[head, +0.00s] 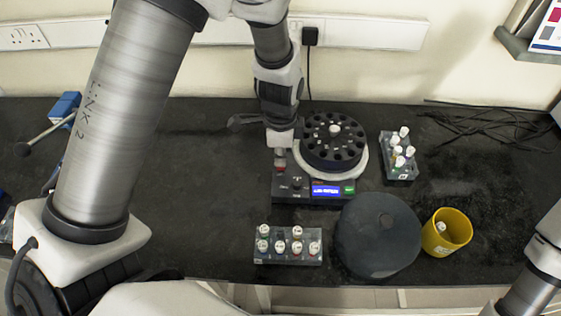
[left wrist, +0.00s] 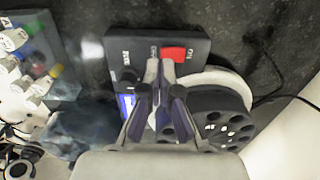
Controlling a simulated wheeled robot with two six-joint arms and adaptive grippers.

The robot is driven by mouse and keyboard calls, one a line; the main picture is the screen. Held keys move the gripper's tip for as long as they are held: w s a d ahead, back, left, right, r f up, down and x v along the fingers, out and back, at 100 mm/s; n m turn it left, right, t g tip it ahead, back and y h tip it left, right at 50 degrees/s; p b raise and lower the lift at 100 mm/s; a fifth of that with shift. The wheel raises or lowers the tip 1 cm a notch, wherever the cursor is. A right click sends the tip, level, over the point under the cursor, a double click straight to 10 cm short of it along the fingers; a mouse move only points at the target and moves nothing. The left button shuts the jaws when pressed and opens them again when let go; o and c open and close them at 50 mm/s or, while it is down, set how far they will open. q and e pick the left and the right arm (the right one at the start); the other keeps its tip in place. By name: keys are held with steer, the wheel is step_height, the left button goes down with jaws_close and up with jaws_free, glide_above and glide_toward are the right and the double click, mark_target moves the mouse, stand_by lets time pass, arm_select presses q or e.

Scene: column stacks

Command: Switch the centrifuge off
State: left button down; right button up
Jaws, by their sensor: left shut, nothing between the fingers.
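The centrifuge has a dark base with a lit blue display (head: 326,190) and a black, many-holed rotor (head: 333,150) on a pale ring. Its rotor also shows in the left wrist view (left wrist: 222,117). A red rocker switch (left wrist: 180,54) sits on the base in the left wrist view, with lettering beside it. My left gripper (head: 280,152) is over the left part of the base. Its fingertips (left wrist: 160,66) are together, empty, and appear just beside the red switch; I cannot tell whether they touch it. My right gripper is out of view.
A round dark lid (head: 378,235) lies in front of the centrifuge. A rack of capped tubes (head: 288,258) stands front left of it, another rack (head: 399,170) to its right. A yellow cup (head: 446,233) stands beside the lid. Black cables (head: 480,125) lie at the back right.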

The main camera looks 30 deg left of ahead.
arm_select(q)
steer(key=shift+f+b, duration=0.85)
steer(key=shift+f, duration=0.45)
stand_by(0.8)
steer(key=shift+r, duration=0.1)
step_height(320, 180, up, 5)
steer(key=p, duration=0.4)
steer(key=shift+p, duration=0.35)
